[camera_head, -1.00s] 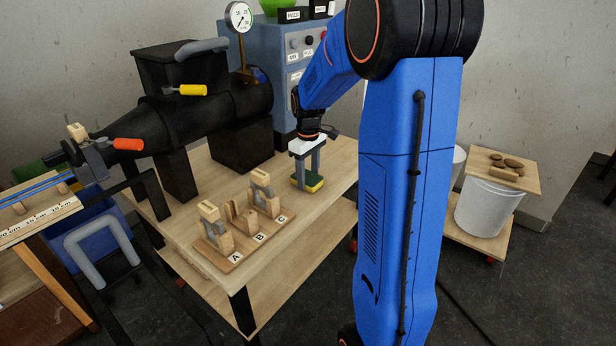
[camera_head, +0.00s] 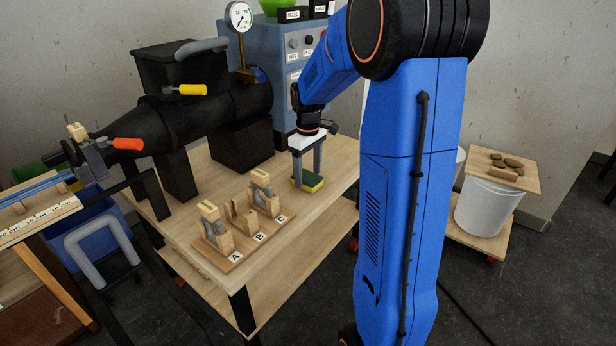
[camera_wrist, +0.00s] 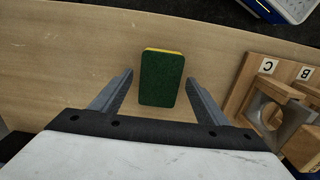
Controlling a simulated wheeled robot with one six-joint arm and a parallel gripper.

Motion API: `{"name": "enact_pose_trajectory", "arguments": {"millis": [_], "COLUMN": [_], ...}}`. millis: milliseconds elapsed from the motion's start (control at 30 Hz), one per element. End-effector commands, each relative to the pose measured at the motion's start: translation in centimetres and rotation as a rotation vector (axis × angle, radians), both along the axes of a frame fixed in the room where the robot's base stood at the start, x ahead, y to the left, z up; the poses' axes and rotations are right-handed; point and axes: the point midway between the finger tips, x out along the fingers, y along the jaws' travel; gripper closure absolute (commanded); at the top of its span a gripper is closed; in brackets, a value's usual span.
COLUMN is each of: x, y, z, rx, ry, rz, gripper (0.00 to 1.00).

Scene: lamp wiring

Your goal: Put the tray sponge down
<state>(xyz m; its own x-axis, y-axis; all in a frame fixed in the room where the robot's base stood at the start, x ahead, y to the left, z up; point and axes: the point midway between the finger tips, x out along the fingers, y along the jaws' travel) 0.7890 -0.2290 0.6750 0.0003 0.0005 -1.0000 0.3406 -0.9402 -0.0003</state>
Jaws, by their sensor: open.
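The sponge (camera_head: 309,182), yellow with a dark green face, lies on the wooden table top (camera_head: 325,205), right of the lettered rack. In the wrist view the sponge (camera_wrist: 162,78) shows its green face, with a thin yellow edge at the top. My gripper (camera_head: 307,180) is open above the sponge. In the wrist view its two fingers (camera_wrist: 160,95) stand on either side of the sponge, with a clear gap on both sides. No tray is plain around the sponge.
A wooden rack (camera_head: 245,240) with slots marked A, B and C stands close by; its C end also shows in the wrist view (camera_wrist: 262,68). A black machine (camera_head: 220,105) and a blue cabinet (camera_head: 262,50) stand behind. A white bucket (camera_head: 485,210) is at right.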

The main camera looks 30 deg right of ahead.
Motion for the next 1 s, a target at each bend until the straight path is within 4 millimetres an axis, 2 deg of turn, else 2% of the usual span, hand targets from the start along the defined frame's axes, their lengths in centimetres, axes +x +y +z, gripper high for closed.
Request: {"name": "enact_pose_trajectory", "arguments": {"millis": [400,533,733,867,1000], "x": [0.0,0.0,-0.3,-1.9,-5.1], "y": [0.0,0.0,0.2,1.6,4.2], "z": [7.8,9.4,10.6,11.5,12.7], "rx": [-0.001,0.0,-0.001,-0.008,-0.016], "ry": [-0.003,-0.002,-0.005,-0.026,-0.072], "rz": [0.0,0.0,-0.002,-0.018,-0.053], "gripper": [0.32,0.32,0.32,0.32,0.32]}}
